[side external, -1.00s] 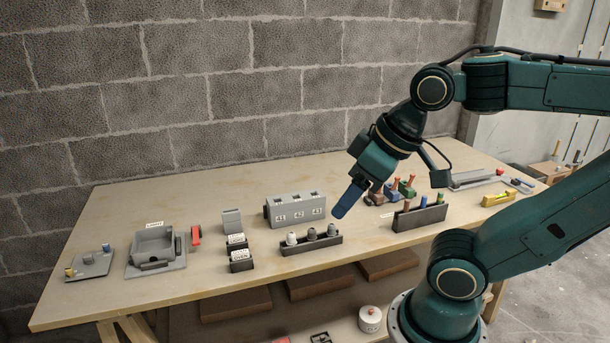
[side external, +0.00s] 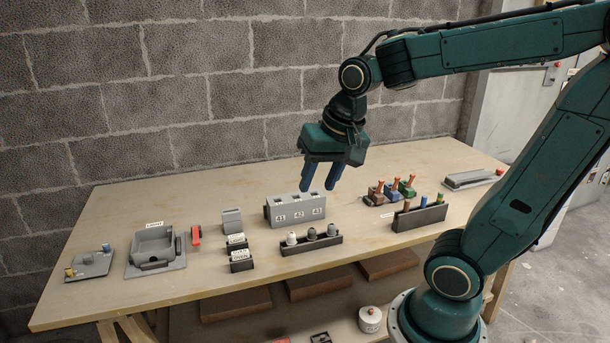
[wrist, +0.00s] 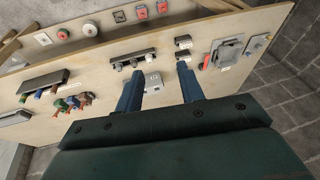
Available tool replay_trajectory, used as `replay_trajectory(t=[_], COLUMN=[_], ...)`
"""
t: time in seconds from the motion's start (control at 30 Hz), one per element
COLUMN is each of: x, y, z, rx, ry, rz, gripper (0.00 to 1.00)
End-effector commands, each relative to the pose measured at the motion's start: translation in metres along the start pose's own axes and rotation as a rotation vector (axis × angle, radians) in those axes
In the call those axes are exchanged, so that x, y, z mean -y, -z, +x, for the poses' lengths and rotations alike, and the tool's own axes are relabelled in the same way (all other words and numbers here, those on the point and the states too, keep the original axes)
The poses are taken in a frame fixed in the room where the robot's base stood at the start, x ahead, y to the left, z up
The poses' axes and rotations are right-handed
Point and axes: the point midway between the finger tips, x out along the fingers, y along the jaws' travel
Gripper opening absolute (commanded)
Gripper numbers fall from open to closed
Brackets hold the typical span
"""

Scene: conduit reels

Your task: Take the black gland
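A black rack (side external: 290,249) near the table's front edge holds three upright glands: a white one (side external: 291,238) at left, a dark one (side external: 312,234) in the middle and a grey one (side external: 331,230) at right. The dark middle one looks closest to black, but the shades are hard to tell apart. The rack also shows in the wrist view (wrist: 120,58). My gripper (side external: 318,189) is high above the table, around the grey numbered block, pointing down. Its two blue fingers are apart with nothing between them; they also show in the wrist view (wrist: 160,70).
The grey block (side external: 295,210) marked 41, 42, 43 stands behind the rack. Two dark labelled blocks (side external: 240,262) and a grey box (side external: 157,243) are to the left. At right are another black rack (side external: 420,218) and several coloured pieces (side external: 391,190). The table's back left is clear.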

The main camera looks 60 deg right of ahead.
Motion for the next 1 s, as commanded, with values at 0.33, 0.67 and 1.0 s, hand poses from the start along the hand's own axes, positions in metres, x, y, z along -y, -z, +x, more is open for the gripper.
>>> replay_trajectory(t=[0.33, 0.67, 1.0], x=[-0.013, -0.042, -0.086], y=[0.056, 0.100, 0.128], z=[0.051, 0.111, 0.178], rx=[0.059, 0.087, 0.088], ry=[-0.103, -0.211, -0.329], rz=[0.506, 0.983, 1.445], gripper=[0.38, 0.38, 0.38])
